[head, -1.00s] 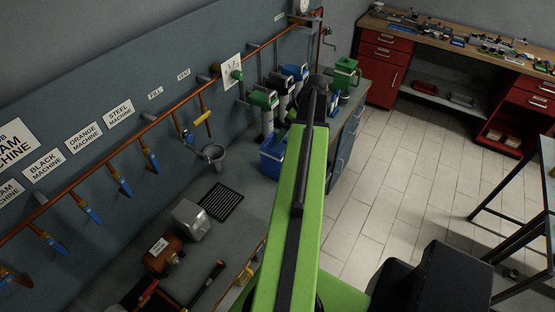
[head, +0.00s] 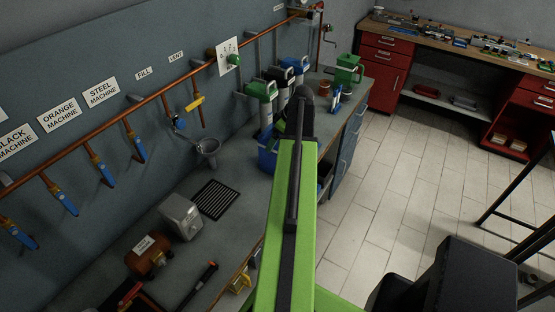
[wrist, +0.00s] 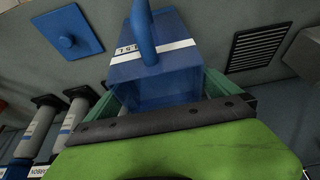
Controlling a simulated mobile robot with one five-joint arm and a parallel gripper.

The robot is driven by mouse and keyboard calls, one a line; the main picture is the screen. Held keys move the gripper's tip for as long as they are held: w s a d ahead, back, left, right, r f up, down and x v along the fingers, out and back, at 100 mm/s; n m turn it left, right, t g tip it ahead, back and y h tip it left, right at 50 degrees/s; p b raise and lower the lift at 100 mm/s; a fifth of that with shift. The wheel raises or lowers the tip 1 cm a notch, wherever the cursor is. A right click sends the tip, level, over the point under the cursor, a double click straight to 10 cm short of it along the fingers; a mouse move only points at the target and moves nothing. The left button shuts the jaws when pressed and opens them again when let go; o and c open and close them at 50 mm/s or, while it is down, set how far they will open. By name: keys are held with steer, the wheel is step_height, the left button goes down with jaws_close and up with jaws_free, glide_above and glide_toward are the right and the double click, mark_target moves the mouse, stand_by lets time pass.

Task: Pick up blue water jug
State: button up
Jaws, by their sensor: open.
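The blue water jug (wrist: 160,65) is a box-like blue container with a white lettered band, and a thick blue tube or handle rises across its front in the wrist view. In the head view the jug (head: 267,157) stands on the grey bench and is mostly hidden behind my arm. My gripper (wrist: 168,88) is open, with its green fingers showing at either side of the jug's near part. I cannot tell whether the fingers touch it. In the head view my gripper's fingers are hidden behind the dark end of the arm.
A black drain grate (head: 216,199) and a metal box (head: 181,217) lie left of the arm. Green-topped (head: 261,92) and blue-topped (head: 294,67) cylinders stand behind the jug. A flat blue piece with a knob (wrist: 68,36) lies beside it. Copper piping (head: 150,101) runs along the wall.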

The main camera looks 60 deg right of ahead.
steer(key=b+x, duration=0.2)
steer(key=x, duration=0.1)
steer(key=shift+f, duration=0.25)
steer(key=c, duration=1.7)
